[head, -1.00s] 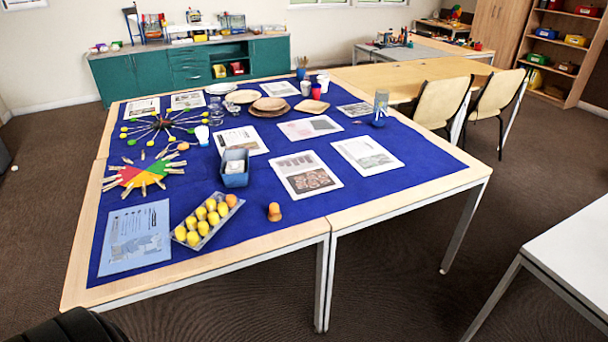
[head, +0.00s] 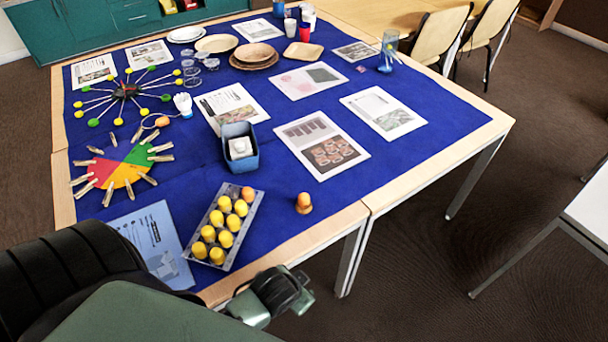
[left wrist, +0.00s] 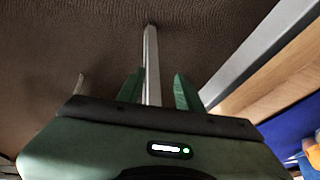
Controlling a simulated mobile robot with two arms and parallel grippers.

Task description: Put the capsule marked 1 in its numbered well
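A grey egg-carton-like tray (head: 252,213) holds several yellow capsules (head: 226,222) in two rows, with one orange capsule (head: 247,194) at its far right corner. Another orange piece (head: 303,200) stands alone on the blue cloth right of the tray. No numbers on capsules or wells are legible. My left gripper (head: 298,292) is beyond the table's front edge, in front of the tray and apart from it. In the left wrist view its two green fingers (left wrist: 158,90) are spread, with only floor and a table leg behind them. My right gripper is not in view.
A blue sheet (head: 150,240) lies left of the tray. A blue bin (head: 240,160) and a coloured wheel with clothespins (head: 120,168) are behind it. The wooden table edge (head: 335,222) runs beside my left gripper. The cloth right of the lone orange piece is clear.

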